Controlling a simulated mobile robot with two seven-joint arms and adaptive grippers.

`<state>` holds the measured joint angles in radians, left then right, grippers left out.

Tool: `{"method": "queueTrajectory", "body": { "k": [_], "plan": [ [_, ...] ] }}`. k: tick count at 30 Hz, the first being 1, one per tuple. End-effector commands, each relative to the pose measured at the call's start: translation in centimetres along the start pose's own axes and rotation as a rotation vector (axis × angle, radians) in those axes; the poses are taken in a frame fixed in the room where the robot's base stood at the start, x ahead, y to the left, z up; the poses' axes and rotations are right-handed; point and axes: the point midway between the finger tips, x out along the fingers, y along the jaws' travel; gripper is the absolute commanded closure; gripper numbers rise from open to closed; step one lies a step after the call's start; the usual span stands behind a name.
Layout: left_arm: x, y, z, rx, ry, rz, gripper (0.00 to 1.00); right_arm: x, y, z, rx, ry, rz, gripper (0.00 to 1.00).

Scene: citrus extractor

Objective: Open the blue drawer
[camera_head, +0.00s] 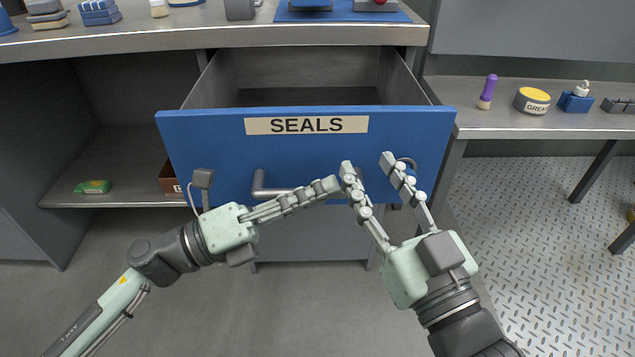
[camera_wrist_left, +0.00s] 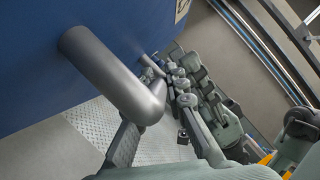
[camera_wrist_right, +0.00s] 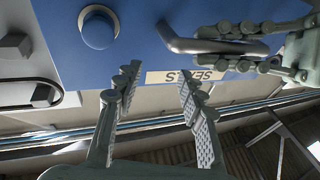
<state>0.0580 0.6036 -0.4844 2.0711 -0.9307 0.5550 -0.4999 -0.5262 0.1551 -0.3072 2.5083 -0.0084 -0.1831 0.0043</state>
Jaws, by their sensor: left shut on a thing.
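The blue drawer (camera_head: 210,150), labelled SEALS, stands pulled out under the workbench, with its grey interior visible and seemingly empty. Its grey bar handle (camera_head: 258,187) is on the front, partly hidden by my left gripper (camera_head: 325,188). My left gripper is shut on the handle; the bar also shows large in the left wrist view (camera_wrist_left: 105,75). My right gripper (camera_head: 367,164) is open and empty in front of the drawer's right half, its fingers spread. In the right wrist view the handle (camera_wrist_right: 190,45) and a round blue knob (camera_wrist_right: 98,30) are beyond the open fingers.
The workbench top (camera_head: 190,30) above holds several small items. A side bench (camera_head: 470,117) at right carries a purple-handled tool (camera_head: 488,90), a grease tin (camera_head: 532,100) and a blue bottle base (camera_head: 576,102). A green packet (camera_head: 93,187) lies on the lower left shelf. The floor in front is clear.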

Motion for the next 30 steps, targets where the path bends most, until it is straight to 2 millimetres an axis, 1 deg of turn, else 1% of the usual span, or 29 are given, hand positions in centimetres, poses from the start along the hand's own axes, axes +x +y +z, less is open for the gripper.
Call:
{"method": "queueTrajectory", "body": {
  "k": [14,15,18,20,27,30],
  "plan": [
    [-0.12,-0.1,-0.15,0.001,-0.001,0.001,1.0,0.01,0.09,0.27,-0.002,-0.013,0.002,0.6],
    [-0.12,-0.09,-0.14,0.001,-0.001,0.001,0.85,0.01,0.09,0.27,-0.002,-0.013,0.002,0.6],
    [-0.11,-0.1,-0.14,0.001,-0.001,0.001,0.72,0.01,0.09,0.25,-0.002,-0.012,0.002,0.6],
    [-0.11,-0.11,-0.15,0.001,-0.001,0.001,0.66,0.01,0.1,0.25,-0.002,-0.012,0.002,0.6],
    [-0.1,-0.13,-0.15,0.0,-0.001,0.0,0.66,0.02,0.17,0.26,-0.003,-0.011,0.004,0.6],
    [-0.45,-0.09,-0.14,0.0,-0.001,0.001,0.66,0.02,0.21,0.29,-0.002,-0.011,0.006,0.6]
  ]
}}
